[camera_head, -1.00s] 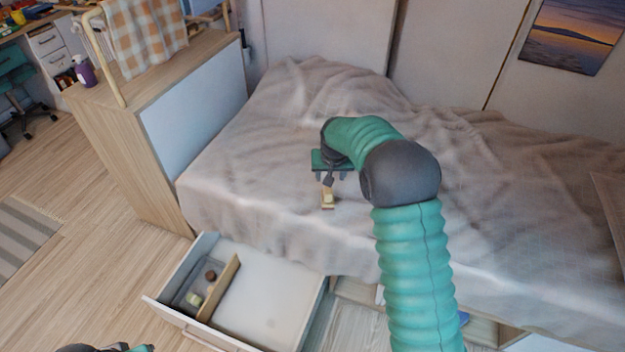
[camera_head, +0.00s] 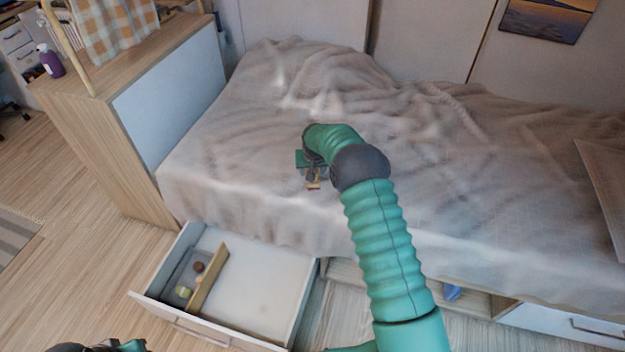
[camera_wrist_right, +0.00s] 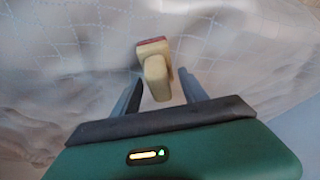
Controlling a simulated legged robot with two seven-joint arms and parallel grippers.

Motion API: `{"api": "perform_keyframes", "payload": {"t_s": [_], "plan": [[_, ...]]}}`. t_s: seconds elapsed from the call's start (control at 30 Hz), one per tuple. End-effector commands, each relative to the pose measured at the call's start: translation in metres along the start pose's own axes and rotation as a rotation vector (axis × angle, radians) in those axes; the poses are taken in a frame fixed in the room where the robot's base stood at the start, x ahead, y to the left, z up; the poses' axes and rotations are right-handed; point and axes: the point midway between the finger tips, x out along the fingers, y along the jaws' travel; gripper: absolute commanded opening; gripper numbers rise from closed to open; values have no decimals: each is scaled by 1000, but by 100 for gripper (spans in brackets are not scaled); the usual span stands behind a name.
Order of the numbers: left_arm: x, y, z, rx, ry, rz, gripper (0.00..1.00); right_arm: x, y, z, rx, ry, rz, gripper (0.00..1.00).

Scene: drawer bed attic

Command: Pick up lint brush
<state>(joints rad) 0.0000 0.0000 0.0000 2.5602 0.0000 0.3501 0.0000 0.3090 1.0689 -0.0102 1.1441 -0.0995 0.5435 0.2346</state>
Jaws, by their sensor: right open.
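The lint brush (camera_head: 314,185) lies on the bed's blanket, mostly hidden behind my right gripper in the head view. In the right wrist view the brush (camera_wrist_right: 157,72) has a cream handle and a reddish edge at its far end. My right gripper (camera_head: 311,177) is just over it. In the right wrist view, the open fingers of this gripper (camera_wrist_right: 160,88) stand on either side of the cream handle, with gaps visible. A dark and green part of my left arm shows at the bottom left of the head view; its fingers cannot be made out.
The bed (camera_head: 250,160) has a rumpled beige blanket with free room around the brush. An open white drawer (camera_head: 262,290) below holds small items behind a wooden divider (camera_head: 208,280). A wooden cabinet (camera_head: 110,130) with a purple bottle (camera_head: 51,62) stands left.

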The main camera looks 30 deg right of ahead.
Motion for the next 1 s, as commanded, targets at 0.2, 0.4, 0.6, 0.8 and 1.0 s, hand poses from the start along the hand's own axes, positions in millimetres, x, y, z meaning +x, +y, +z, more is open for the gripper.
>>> {"api": "perform_keyframes", "payload": {"t_s": [0.2, 0.4, 0.6, 0.8, 1.0], "plan": [[0, 0, 0, 0, 0, 0, 36, 2, 1, -1, 1, 3, 0, 51], [0, 0, 0, 0, 0, 0, 36, 3, 0, -1, 1, 2, 0, 29], [0, 0, 0, 0, 0, 0, 36, 3, 0, -1, 1, 2, 0, 2], [0, 0, 0, 0, 0, 0, 36, 2, 0, -1, 1, 2, 0, 0], [0, 0, 0, 0, 0, 0, 36, 1, 0, -2, 1, 2, 0, 0]]}}
